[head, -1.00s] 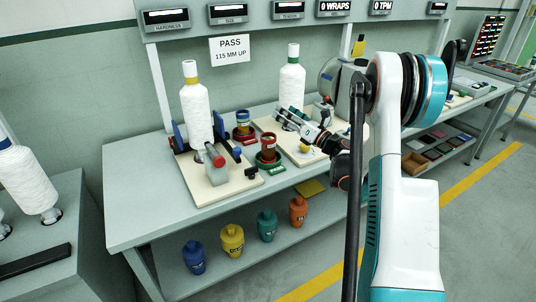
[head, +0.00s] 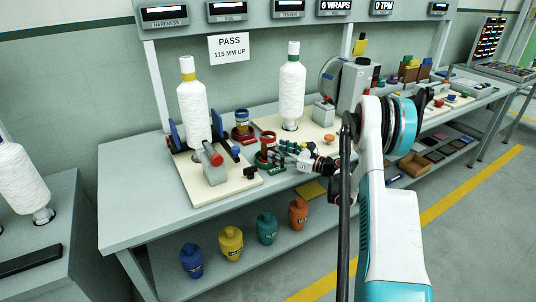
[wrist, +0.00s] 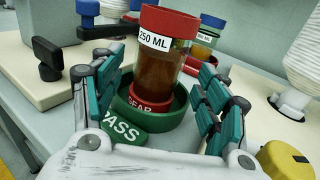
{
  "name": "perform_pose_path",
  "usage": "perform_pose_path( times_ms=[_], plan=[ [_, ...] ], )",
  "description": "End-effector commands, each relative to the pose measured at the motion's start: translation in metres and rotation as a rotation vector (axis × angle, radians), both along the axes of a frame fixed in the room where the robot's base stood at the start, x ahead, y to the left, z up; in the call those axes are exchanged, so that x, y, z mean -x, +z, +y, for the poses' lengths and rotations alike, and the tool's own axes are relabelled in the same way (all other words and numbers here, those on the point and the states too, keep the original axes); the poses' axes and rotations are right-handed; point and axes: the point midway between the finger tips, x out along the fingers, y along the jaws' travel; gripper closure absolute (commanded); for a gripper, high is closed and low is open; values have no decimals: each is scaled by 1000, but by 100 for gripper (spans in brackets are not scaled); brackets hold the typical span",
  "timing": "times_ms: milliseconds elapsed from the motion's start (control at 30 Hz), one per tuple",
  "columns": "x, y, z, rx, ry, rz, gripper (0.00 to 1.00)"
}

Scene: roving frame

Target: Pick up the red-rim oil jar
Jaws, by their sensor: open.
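The red-rim oil jar (wrist: 161,62) stands upright in a green dish (wrist: 178,122) marked PASS. It is clear with brown oil, a red rim and a 250 ML label. My gripper (wrist: 158,75) is open, one finger on each side of the jar in the wrist view. I cannot tell whether either finger touches it. In the head view my gripper (head: 278,154) reaches in low from the right.
A blue-rim jar (head: 242,122) stands behind the red-rim jar. White yarn cones (head: 193,110) (head: 291,92) stand on boards on either side. A red-knobbed fixture (head: 214,165) is left of the jar. A yellow knob (wrist: 287,160) is close to my right finger in the wrist view.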

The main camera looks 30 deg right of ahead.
Motion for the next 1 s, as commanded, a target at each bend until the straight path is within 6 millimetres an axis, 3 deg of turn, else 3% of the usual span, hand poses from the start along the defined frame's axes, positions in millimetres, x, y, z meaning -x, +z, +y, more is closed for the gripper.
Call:
perform_pose_path(
  times_ms=[233,533,767,1000],
  plan=[
    [-12,-3,8,-1,1,1,32],
    [-45,-8,29,-1,0,0,32],
    [-47,-6,30,-1,-1,0,32],
    [-47,-6,30,-1,-1,0,84]
  ],
)
